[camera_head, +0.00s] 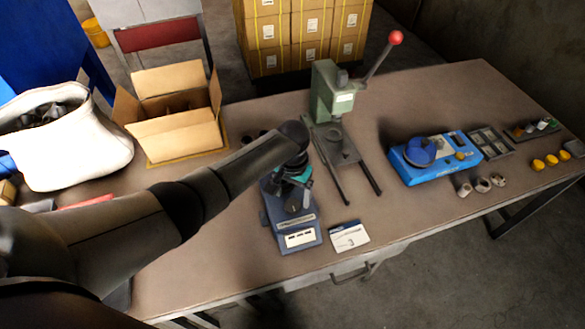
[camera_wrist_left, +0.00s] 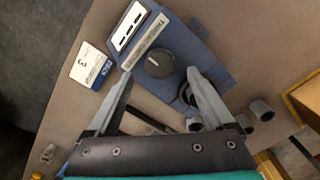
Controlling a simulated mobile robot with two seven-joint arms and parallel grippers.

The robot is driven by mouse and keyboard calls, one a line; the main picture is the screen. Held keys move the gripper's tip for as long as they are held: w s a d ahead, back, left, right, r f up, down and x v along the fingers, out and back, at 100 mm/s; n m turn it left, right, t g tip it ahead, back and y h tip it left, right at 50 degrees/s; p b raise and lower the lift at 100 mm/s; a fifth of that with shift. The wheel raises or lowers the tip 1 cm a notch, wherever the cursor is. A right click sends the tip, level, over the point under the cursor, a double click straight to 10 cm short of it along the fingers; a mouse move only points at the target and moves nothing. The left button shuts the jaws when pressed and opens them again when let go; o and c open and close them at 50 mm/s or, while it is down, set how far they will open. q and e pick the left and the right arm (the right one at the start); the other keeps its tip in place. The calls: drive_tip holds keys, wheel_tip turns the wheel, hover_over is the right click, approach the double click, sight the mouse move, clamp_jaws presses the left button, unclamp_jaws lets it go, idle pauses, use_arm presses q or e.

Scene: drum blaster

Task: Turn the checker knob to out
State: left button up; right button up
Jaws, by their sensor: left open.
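The checker (camera_head: 291,238) is a dark blue device on the workbench. It also shows in the left wrist view (camera_wrist_left: 183,40), with a label strip and a white panel with dark marks. Its round dark knob (camera_wrist_left: 159,64) has a light pointer line; in the head view the arm and gripper partly cover that area. My left gripper (camera_wrist_left: 160,74) is open and empty. Its fingertips appear on either side of the knob in the wrist view, apart from it; the height gap cannot be told. In the head view the gripper (camera_head: 292,186) is over the checker. My right gripper is not in view.
A card marked 3 (camera_head: 348,236) lies right of the checker. A green lever press (camera_head: 328,95) stands close behind right. A blue fixture (camera_head: 420,172) and small parts are farther right. An open carton (camera_head: 180,138) and white sack (camera_head: 68,150) are left.

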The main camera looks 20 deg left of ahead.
sight(293, 205)
use_arm(q)
wheel_tip(293, 205, up, 11)
drive_tip(key=p, duration=0.2)
drive_tip(key=shift+r, duration=0.1)
idle(0.5)
